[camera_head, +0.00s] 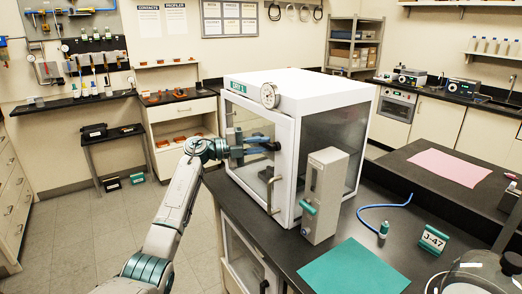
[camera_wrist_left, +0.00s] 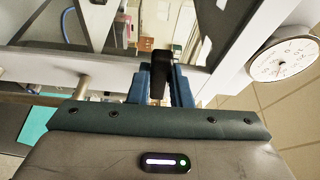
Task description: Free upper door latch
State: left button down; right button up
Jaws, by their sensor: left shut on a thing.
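A white cabinet (camera_head: 300,85) with dark glazed panels and a framed door stands on the dark bench. The upper door latch, a small black lever (camera_head: 272,146), is at the door frame's edge. My left gripper (camera_head: 262,147) reaches it from the left. In the left wrist view the blue fingers of my left gripper (camera_wrist_left: 160,85) are closed around the black latch (camera_wrist_left: 158,62), which sticks up between them. The latch's base is partly hidden by the fingers. My right gripper is not in view.
A round dial gauge (camera_head: 269,95) sits at the cabinet's top front edge. A metal door handle (camera_head: 270,192) is below my gripper. A grey box unit (camera_head: 325,195) stands close to the cabinet's right. A teal mat (camera_head: 353,270) and blue cable (camera_head: 385,206) lie on the bench.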

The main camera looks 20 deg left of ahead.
pick_arm(q)
jog(key=shift+m, duration=0.4)
jog(key=shift+r, duration=0.1)
jog(key=c, duration=1.3)
grip_release()
jog(key=shift+a, duration=0.1)
jog(key=b+v, duration=0.4)
jog(key=v, duration=0.6)
jog(key=shift+s+a+r, duration=0.1)
jog(key=shift+s+a, duration=0.05)
jog(key=shift+a, duration=0.15)
